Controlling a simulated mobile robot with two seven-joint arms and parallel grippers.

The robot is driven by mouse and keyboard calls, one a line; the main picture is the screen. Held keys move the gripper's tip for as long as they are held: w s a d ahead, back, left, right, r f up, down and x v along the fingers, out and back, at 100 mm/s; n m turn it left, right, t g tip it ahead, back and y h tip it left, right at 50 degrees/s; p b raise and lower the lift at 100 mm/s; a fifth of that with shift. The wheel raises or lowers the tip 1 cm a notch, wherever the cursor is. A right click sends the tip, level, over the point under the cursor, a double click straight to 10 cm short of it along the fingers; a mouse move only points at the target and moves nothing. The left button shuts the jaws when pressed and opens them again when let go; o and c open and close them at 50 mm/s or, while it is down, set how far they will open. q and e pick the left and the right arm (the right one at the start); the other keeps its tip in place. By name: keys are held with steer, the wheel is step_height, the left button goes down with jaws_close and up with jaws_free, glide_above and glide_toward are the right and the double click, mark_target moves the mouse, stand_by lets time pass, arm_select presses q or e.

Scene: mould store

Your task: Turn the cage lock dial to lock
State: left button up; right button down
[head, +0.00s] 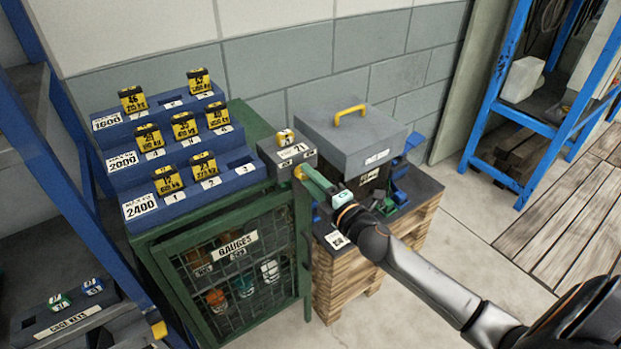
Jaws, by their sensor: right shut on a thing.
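The green cage (306,262) has a wire mesh door with a label reading GAUGES, and its door looks closed. A small yellow dial (298,172) shows at the cage's upper right front corner. My right gripper (305,175) reaches in from the right and is shut on the dial. The gripper hides much of the dial, so I cannot tell which way it points. Several gauges, orange, teal and white, show behind the mesh. My left gripper is out of view.
A stepped blue rack (238,157) with yellow tags stands on the cage. A grey block (272,152) with a yellow tag sits beside it. A grey-lidded box (350,135) stands on a wooden pallet stack (345,285) at right. Blue shelving (480,110) stands farther right; floor between is clear.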

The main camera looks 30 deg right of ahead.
steer(key=c, duration=0.5)
jaws_free()
steer(key=shift+s, duration=0.15)
steer(key=s+d+b, duration=0.1)
steer(key=s, duration=1.1)
steer(key=shift+b, duration=0.35)
steer(key=shift+s, duration=0.1)
steer(key=s+a+f+m+g+p, duration=0.1)
steer(key=s+a+f+m+g, duration=0.2)
steer(key=f, duration=0.4)
steer(key=s+a+f+m+g+p, duration=0.1)
steer(key=s+a+f+m+g, duration=0.2)
steer(key=s+a+f+m, duration=0.3)
steer(key=s+a+f+m+g+p, duration=0.1)
steer(key=s+a+f+m+g, duration=0.2)
steer(key=s+a+f+m, duration=0.2)
step_height(320, 180, down, 5)
steer(key=m, duration=0.3)
steer(key=shift+y, duration=0.4)
